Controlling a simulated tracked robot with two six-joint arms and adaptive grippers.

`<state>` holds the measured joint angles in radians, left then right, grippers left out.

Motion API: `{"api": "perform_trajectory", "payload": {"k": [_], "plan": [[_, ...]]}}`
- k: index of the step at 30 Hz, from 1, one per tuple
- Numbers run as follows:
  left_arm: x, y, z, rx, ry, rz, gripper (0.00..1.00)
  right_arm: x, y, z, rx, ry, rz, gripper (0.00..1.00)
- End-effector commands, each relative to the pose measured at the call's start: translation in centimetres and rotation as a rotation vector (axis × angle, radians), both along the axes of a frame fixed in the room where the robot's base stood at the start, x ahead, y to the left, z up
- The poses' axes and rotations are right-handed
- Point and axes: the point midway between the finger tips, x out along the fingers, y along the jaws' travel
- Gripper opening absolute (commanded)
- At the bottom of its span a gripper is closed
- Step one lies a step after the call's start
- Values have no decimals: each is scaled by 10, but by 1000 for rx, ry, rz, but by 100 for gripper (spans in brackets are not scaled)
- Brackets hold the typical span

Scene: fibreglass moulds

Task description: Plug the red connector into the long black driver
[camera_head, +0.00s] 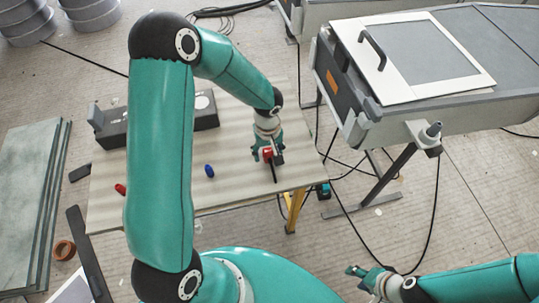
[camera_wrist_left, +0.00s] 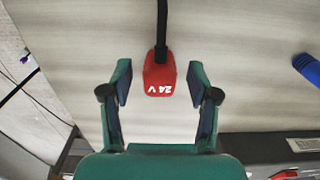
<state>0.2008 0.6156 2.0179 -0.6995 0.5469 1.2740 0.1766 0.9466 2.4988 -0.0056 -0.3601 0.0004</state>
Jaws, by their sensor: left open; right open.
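The red connector (camera_head: 268,153), marked 24 V, lies at the right part of the table with its black cable leading away. In the left wrist view the connector (camera_wrist_left: 158,78) sits between the fingers of my left gripper (camera_wrist_left: 160,84), with a gap on each side. My left gripper (camera_head: 266,152) is open over it. The long black driver (camera_head: 205,111) lies at the back of the table, partly hidden behind my left arm. A dark body with a pale label, seemingly the driver (camera_wrist_left: 270,146), shows at lower right in the left wrist view. My right gripper (camera_head: 368,277) is open and empty, off the table.
A blue connector (camera_head: 209,171) lies on the table (camera_head: 240,185) left of the red one; it also shows in the left wrist view (camera_wrist_left: 306,68). Another red piece (camera_head: 120,189) lies at the left edge. A grey bench (camera_head: 450,110) stands at the right, with cables below.

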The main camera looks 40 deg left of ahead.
Motion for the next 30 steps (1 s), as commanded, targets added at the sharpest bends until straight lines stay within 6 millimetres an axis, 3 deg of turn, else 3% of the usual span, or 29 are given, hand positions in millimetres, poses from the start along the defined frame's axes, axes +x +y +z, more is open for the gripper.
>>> {"api": "perform_trajectory", "payload": {"k": [1,9,12,23,30], "plan": [[0,0,0,0,0,0,57,0,0,0,0,0,0,47],[0,0,0,0,0,-1,12,0,0,0,0,0,0,47],[0,0,0,0,0,-1,0,0,0,0,0,0,0,47],[1,0,5,1,-2,-1,0,0,0,0,0,0,0,47],[1,0,31,0,-6,-1,0,0,0,1,0,0,0,47]]}}
